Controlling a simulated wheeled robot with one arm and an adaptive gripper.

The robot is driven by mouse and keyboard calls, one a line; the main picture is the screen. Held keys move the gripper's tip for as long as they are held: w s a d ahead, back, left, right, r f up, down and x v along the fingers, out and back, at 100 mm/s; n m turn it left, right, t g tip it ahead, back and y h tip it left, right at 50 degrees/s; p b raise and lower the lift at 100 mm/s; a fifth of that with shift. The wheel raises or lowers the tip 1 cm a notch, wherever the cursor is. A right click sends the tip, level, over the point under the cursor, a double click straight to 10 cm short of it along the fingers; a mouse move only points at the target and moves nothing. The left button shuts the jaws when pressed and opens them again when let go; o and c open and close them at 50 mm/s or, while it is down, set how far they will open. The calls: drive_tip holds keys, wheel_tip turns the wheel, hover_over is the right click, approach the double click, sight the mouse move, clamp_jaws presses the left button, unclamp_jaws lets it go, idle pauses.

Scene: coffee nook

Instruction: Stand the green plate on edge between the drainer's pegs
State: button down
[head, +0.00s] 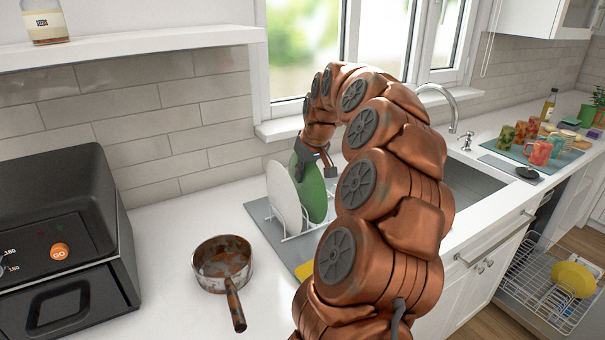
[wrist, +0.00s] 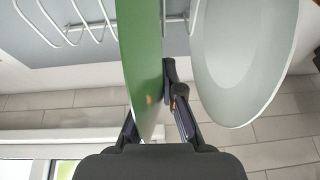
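The green plate (head: 314,192) is upright on edge at the drainer (head: 293,236), a white wire rack, just right of a white plate (head: 283,196) standing on edge. My gripper (head: 318,154) is shut on the green plate's upper rim. In the wrist view the green plate (wrist: 140,50) passes between the fingers of my gripper (wrist: 160,112); the left finger is partly hidden. The white plate (wrist: 245,60) is apart from it, to the right. White pegs (wrist: 85,20) show to the left. Whether the green plate's lower edge rests between pegs is hidden.
A grey mat (head: 262,214) lies under the drainer, with a yellow item (head: 305,270) near its front. A rusty saucepan (head: 222,262) and black oven (head: 62,235) are left. A sink (head: 472,188) is right. A lower pulled-out rack (head: 545,290) holds a yellow plate (head: 574,278).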

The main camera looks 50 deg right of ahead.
drive_tip(key=shift+f+b, duration=0.3)
drive_tip(key=shift+f, duration=0.05)
idle(0.3)
drive_tip(key=c, duration=1.2)
unclamp_jaws()
drive_tip(key=shift+c, duration=0.2)
drive_tip(key=shift+r+p, duration=1.25)
drive_tip(key=shift+r, duration=2.75)
